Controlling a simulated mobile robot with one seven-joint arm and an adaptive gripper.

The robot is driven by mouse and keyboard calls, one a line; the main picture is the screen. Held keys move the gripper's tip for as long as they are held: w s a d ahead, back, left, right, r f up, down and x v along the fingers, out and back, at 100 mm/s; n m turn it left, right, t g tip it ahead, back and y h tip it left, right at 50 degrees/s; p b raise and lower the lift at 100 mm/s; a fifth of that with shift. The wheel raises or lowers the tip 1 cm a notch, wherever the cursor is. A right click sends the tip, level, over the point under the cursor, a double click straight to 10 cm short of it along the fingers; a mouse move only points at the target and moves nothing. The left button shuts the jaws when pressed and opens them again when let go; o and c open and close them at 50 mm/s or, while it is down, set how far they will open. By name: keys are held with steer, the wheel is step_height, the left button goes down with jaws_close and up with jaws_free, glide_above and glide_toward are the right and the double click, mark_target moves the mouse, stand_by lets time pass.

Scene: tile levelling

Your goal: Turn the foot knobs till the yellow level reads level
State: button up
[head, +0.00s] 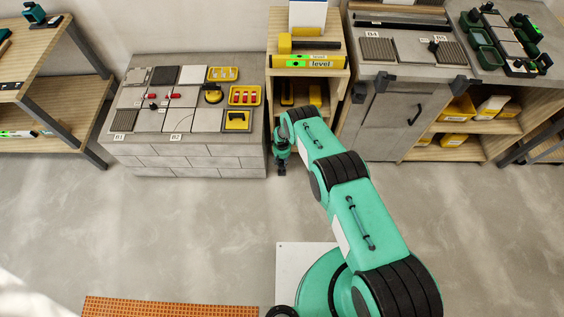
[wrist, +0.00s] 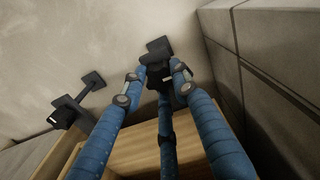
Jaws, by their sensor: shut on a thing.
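The yellow level (head: 330,63) lies on top of a small wooden shelf unit (head: 262,35) in the head view. Green vials show on it, but the bubble is too small to read. My gripper (head: 281,168) hangs low at the unit's front left corner, close to the floor. In the wrist view, my gripper's blue fingers (wrist: 157,80) are closed around a dark foot knob (wrist: 160,48), largely hidden between the fingertips. Other dark foot parts (wrist: 93,81) show to the left. The wooden unit (wrist: 145,142) fills the lower middle of that view.
A grey block bench (head: 190,155) with tiles and yellow trays stands just left of my gripper; its block wall (wrist: 262,60) is close on the right in the wrist view. A grey cabinet (head: 385,115) stands right of the shelf unit. The floor (head: 180,235) in front is open.

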mark_target(282, 162)
steer(key=shift+w+a+r, duration=0.1)
steer(key=shift+w+a, duration=0.05)
steer(key=shift+w, duration=0.05)
steer(key=o, duration=1)
steer(key=shift+o, duration=0.7)
steer(key=shift+s, duration=0.1)
step_height(282, 162, up, 12)
stand_by(0.3)
